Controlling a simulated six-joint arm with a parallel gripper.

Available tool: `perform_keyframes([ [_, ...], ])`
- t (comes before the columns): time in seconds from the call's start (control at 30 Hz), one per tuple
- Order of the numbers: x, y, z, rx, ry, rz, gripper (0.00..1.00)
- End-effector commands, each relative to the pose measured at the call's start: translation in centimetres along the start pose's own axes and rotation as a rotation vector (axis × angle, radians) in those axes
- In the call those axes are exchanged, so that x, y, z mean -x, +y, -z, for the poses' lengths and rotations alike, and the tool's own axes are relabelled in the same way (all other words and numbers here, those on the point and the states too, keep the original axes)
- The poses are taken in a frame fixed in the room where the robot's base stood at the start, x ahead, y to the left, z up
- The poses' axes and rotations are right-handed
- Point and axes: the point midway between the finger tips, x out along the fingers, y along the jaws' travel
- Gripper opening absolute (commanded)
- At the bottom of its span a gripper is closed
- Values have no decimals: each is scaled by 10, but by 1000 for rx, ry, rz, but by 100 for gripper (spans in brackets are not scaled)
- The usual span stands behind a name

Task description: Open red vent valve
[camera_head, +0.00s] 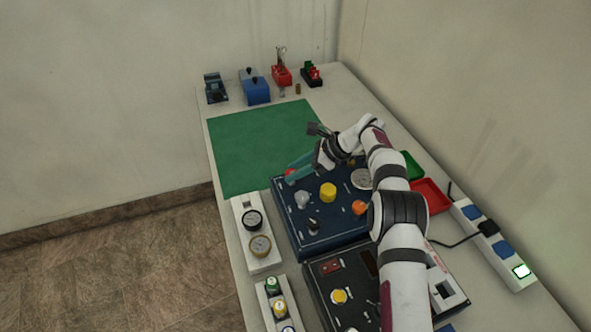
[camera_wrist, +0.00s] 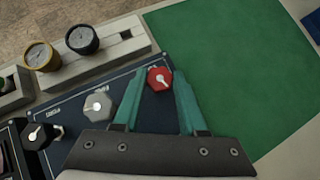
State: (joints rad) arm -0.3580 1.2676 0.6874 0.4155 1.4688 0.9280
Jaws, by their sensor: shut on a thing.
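The red vent valve (camera_wrist: 159,78) is a red knob with a white pointer mark, near the corner of the dark blue panel (camera_wrist: 70,112) beside the green mat. My gripper (camera_wrist: 158,75) has its two teal fingers on either side of this knob and is shut on it. In the head view, a small red part of the valve (camera_head: 288,171) shows at the fingertips of my gripper (camera_head: 291,174), at the panel's far left corner. The fingers partly hide the valve there.
Near the valve on the panel are a grey knob (camera_head: 302,199), a yellow knob (camera_head: 328,192), an orange knob (camera_head: 359,207) and a black knob (camera_head: 314,225). The green mat (camera_head: 255,140) beyond is clear.

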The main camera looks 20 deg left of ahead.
Motion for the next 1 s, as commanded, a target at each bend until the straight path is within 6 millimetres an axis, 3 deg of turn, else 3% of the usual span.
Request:
perform_keyframes([
  [0.13,0,0,-1,0,-1,0,0],
  [0.17,0,0,-1,0,-1,0,45],
  [0.3,0,0,-1,-1,-1,0,70],
  [0.67,8,0,0,-2,0,2,71],
  [0.77,32,0,0,-3,-1,4,71],
  [1.0,110,0,0,-2,0,5,71],
])
